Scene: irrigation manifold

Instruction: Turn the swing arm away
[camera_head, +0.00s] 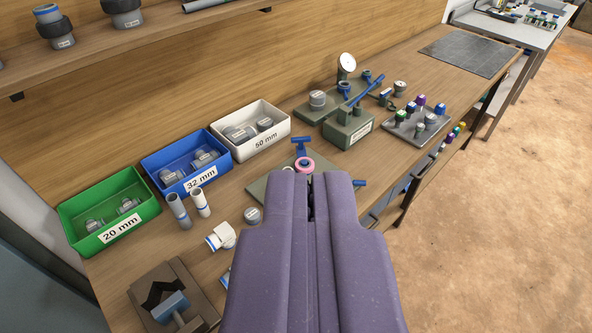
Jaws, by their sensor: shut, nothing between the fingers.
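My purple gripper (318,182) is shut and empty, reaching in from the bottom over the front of the bench. A slanted blue bar (366,90), which looks like the swing arm, lies across a grey-green fixture block (348,129) farther back. My gripper is apart from it, nearer the camera. Just beyond my fingertips are a pink ring (304,165) and a blue T-handle (302,142) on a green plate (258,186). My gripper hides much of that plate. A blue end (360,183) shows right of the fingers; what it belongs to is hidden.
Green (68,222), blue (150,168) and white (219,143) bins of fittings stand at left. A tray of colored valves (417,125) sits right of the block. Loose pipes (178,210) and a clamp (172,305) lie front left. A dark mat (470,50) lies clear behind.

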